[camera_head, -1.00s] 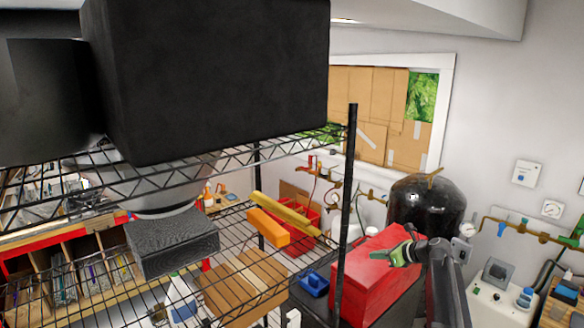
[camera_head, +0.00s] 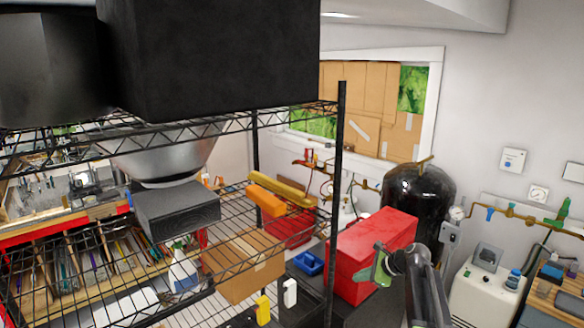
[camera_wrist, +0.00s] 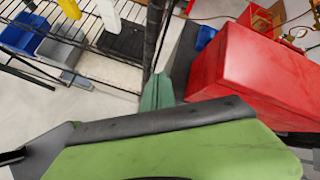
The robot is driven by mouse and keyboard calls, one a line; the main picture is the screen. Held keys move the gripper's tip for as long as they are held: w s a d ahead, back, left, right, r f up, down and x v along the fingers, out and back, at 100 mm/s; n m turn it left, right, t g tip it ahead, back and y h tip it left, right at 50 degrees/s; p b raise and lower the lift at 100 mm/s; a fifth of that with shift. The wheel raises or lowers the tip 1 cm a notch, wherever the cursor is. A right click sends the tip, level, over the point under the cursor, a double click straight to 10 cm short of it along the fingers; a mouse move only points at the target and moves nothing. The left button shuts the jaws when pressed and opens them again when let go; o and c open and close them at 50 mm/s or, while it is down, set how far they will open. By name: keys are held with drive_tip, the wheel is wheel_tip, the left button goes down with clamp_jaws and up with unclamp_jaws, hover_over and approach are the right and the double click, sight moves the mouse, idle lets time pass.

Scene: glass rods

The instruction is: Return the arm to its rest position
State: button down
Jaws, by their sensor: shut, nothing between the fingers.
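My gripper (camera_head: 381,269) is at the end of my dark arm in the lower right of the head view, its green jaws in front of the red box (camera_head: 372,240). I cannot tell its distance from the box. The jaws are shut and hold nothing. In the wrist view the large green and black jaw fills the bottom, and a green fingertip (camera_wrist: 157,92) shows above it. The red box is at the right there. Much of my arm is below the head view.
A black wire rack (camera_head: 338,200) stands left of my arm, holding a large black box (camera_head: 215,70) and an orange block (camera_head: 266,200). A blue tray (camera_head: 308,263) lies beside the red box. A black tank (camera_head: 417,195) stands behind.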

drive_tip(key=s+a+f+n+g+h+b, duration=0.3)
drive_tip(key=s+f+n+b, duration=0.5)
drive_tip(key=s+f+n, duration=0.2)
drive_tip(key=s+a+f+n+g+h+b, duration=0.3)
drive_tip(key=s+f+n+b, duration=0.5)
drive_tip(key=s+f+n, duration=0.3)
wheel_tip(320, 180, down, 4)
drive_tip(key=s, duration=0.2)
drive_tip(key=shift+s+a+f+h+b, duration=0.2)
drive_tip(key=shift+s+h+b, duration=0.1)
drive_tip(key=shift+s+b, duration=0.1)
